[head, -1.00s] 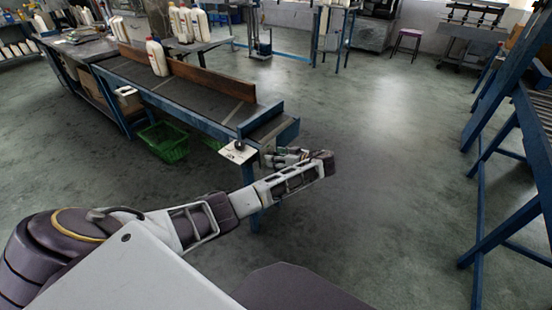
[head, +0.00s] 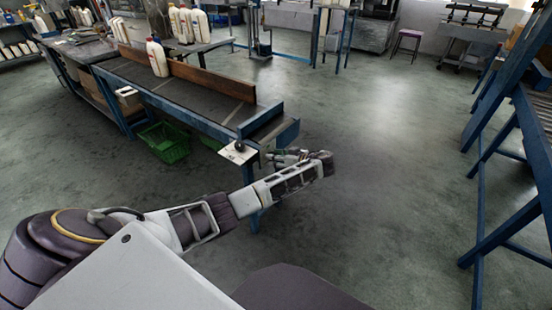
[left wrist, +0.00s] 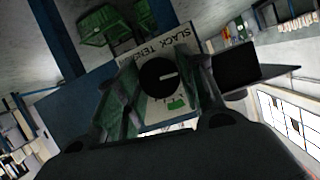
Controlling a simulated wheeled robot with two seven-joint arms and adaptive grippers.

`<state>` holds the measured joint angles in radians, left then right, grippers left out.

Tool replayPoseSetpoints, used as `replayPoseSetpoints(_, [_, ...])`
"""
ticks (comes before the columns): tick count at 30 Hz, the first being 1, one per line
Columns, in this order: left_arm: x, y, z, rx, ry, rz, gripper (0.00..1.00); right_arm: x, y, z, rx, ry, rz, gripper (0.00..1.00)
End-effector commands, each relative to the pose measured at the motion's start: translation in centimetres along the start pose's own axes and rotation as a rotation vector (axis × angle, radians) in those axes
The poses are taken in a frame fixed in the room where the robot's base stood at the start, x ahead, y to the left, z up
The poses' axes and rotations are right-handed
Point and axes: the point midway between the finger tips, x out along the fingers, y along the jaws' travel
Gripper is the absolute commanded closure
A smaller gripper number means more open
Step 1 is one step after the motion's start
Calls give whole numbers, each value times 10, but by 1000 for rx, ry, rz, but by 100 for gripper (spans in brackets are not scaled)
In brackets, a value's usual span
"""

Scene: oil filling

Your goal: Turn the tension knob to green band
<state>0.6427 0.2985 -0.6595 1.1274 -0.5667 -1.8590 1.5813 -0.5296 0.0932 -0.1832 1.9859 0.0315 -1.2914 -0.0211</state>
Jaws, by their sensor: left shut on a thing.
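The black tension knob (left wrist: 160,77) sits on a white label plate (left wrist: 188,48) in the left wrist view. The plate carries the words "SLACK" and "TENS…" and a green patch (left wrist: 177,103). A white line on the knob points right in that view. In the head view the plate (head: 238,153) is at the near end of the conveyor (head: 190,98). My left gripper (left wrist: 160,82) has its fingers on both sides of the knob and is shut on it. In the head view my left gripper (head: 275,156) is small and partly hidden. My right gripper is out of view.
A white bottle (head: 157,57) stands on the conveyor belt, beside a brown guide rail (head: 212,77). A green crate (head: 164,143) sits on the floor below. A blue frame (head: 490,190) stands at the right. The floor between is clear.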

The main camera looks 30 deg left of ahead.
Motion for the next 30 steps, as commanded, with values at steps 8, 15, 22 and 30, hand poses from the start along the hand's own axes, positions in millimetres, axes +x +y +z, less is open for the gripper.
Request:
replayPoseSetpoints(8, [-1,1,0,77,-7,-30,85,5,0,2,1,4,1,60])
replayPoseSetpoints(15, [-1,2,-1,216,-17,-87,85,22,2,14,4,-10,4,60])
replayPoseSetpoints(22, [-1,4,0,391,-29,-157,85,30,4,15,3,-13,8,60])
replayPoseSetpoints(30, [0,5,1,605,-44,-244,85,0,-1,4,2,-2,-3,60])
